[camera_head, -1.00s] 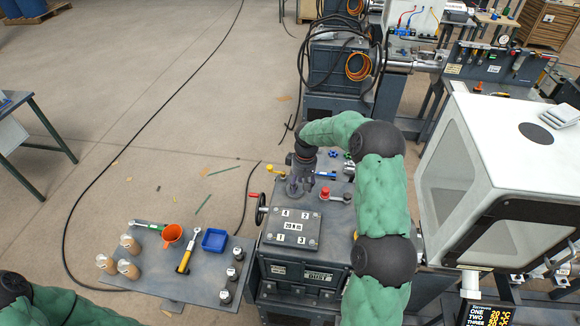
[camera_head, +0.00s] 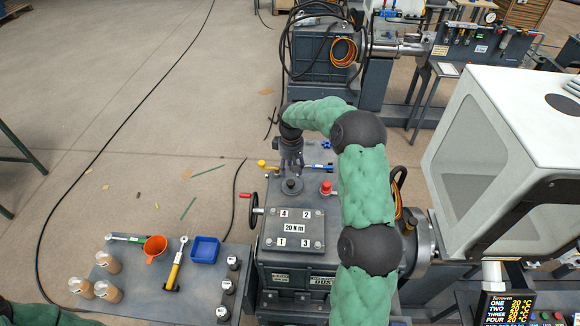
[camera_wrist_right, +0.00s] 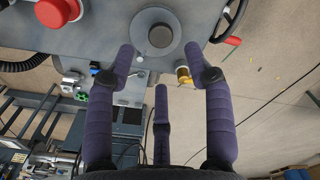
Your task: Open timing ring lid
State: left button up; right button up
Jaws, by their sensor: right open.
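A round grey lid with a dark knob (camera_head: 292,186), which I take for the timing ring lid, sits on top of the dark machine housing, behind the numbered plate. In the right wrist view the lid (camera_wrist_right: 157,22) lies flat near the top, its knob in the middle. My right gripper (camera_head: 291,168) is just behind and above the lid. Its purple fingers (camera_wrist_right: 160,66) are spread and empty, with the lid beyond their tips, and I see no contact. Only a piece of my left arm shows at the lower left corner; its gripper is out of view.
A red button (camera_head: 326,187) stands right of the lid, and a handwheel with red handle (camera_head: 254,210) is at the left. The numbered plate (camera_head: 293,231) is in front. A side table (camera_head: 140,282) holds bottles, an orange funnel (camera_head: 155,248), a blue tray (camera_head: 204,249) and a torque wrench (camera_head: 175,265).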

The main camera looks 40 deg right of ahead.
aim_at(291, 182)
notch_tip(291, 182, down, 3)
jog(key=shift+w+f+b, duration=0.15)
jog(key=shift+f+b, duration=0.05)
jog(key=shift+b, duration=0.55)
jog(key=shift+f+b, duration=0.4)
jog(key=shift+f, duration=0.4)
jog(key=shift+f+b, duration=0.45)
jog(key=shift+f, duration=0.55)
jog(key=c, duration=0.7)
jog(key=shift+c, duration=0.2)
